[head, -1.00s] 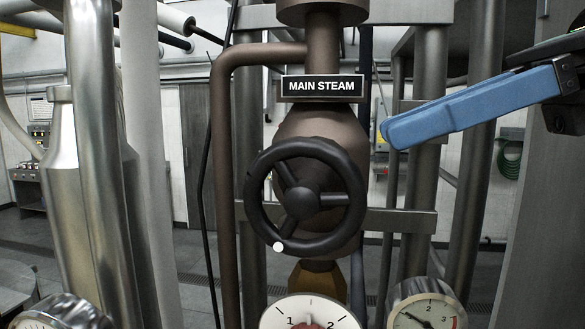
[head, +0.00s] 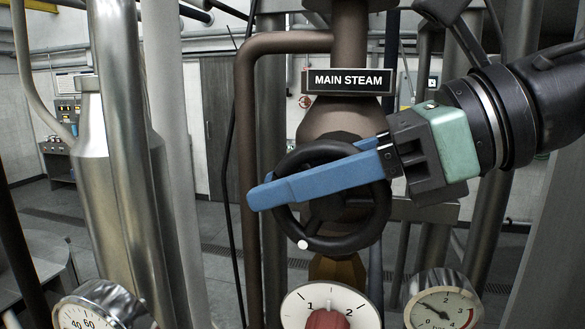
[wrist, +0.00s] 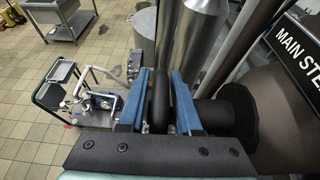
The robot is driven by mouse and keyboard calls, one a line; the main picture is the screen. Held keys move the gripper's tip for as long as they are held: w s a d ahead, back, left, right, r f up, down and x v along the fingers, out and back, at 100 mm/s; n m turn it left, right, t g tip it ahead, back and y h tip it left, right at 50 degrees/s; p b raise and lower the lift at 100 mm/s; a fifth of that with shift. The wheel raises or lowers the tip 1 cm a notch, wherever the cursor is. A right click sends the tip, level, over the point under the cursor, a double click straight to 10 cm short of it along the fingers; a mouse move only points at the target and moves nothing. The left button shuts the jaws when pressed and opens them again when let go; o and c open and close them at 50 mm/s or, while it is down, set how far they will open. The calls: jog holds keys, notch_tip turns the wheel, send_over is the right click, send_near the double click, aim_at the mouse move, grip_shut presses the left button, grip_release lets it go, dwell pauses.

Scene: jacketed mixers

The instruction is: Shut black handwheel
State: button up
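The black handwheel (head: 345,241) is mounted below the MAIN STEAM sign (head: 348,80), with a white dot (head: 303,244) at the lower left of its rim. My gripper (head: 262,196) reaches in from the right, its blue fingers crossing the upper front of the wheel and hiding part of the hub and spokes. In the wrist view the rim (wrist: 160,105) runs between the two blue fingers of my gripper (wrist: 161,72). Narrow gaps show on both sides of the rim, so the fingers look open around it.
A brown steam pipe (head: 245,150) runs down left of the wheel. Gauges (head: 440,308) and a white dial with a red knob (head: 325,318) stand below. A steel cylinder (head: 115,190) is at the left. A cart (wrist: 62,88) stands on the tiled floor.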

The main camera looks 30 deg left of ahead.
jog(key=shift+s, duration=0.1)
grip_shut()
jog(key=shift+f+b, duration=0.1)
jog(key=shift+b, duration=0.5)
